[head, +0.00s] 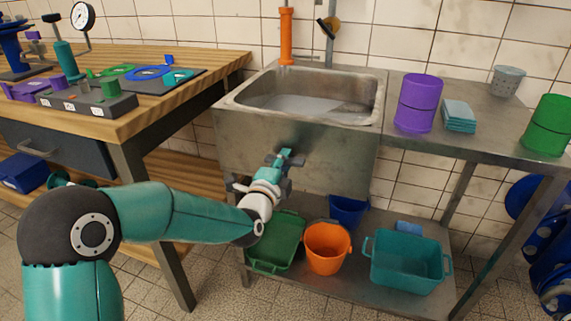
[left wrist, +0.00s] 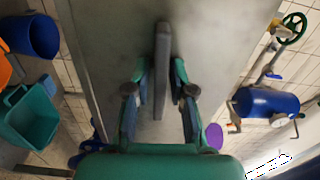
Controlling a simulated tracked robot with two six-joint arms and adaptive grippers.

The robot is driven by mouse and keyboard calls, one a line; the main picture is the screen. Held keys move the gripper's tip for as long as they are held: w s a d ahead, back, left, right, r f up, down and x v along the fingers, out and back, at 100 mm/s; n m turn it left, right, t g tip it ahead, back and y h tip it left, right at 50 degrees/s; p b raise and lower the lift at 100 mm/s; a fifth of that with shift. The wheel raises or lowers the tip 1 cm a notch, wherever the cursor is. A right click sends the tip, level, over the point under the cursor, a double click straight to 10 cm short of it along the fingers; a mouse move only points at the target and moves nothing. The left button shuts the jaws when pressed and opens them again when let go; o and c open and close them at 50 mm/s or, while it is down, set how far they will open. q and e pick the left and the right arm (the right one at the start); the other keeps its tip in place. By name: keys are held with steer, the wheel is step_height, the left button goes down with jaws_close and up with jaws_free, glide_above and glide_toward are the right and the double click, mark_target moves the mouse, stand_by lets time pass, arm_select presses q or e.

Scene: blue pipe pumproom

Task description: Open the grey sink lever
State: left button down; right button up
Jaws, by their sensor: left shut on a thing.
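The grey sink lever (left wrist: 162,62) is a long narrow bar at the sink's front panel, seen in the left wrist view between my fingers. My left gripper (left wrist: 161,80) is shut on it, with one teal and dark finger on each side. In the head view my left gripper (head: 282,163) reaches the front panel of the steel sink (head: 335,165) below the basin, and it hides most of the lever there. My right gripper is in neither view.
A green tub (head: 272,262), an orange bucket (head: 327,250), a blue bucket (head: 348,212) and a teal tub (head: 408,265) stand on the shelf below. A purple canister (head: 418,103) stands on the counter. A wooden workbench (head: 215,68) is at the left.

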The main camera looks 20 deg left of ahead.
arm_select(q)
steer(key=n+b, duration=0.1)
steer(key=n, duration=0.1)
steer(key=n+b, duration=0.2)
steer(key=shift+f+n+b, duration=0.3)
steer(key=shift+f+n, duration=0.1)
steer(key=n+b, duration=0.2)
steer(key=n, duration=0.2)
steer(key=shift+n+b, duration=0.35)
steer(key=shift+n, duration=0.05)
steer(key=c, duration=1.2)
jaws_free()
steer(key=shift+r, duration=0.2)
steer(key=shift+s, duration=0.15)
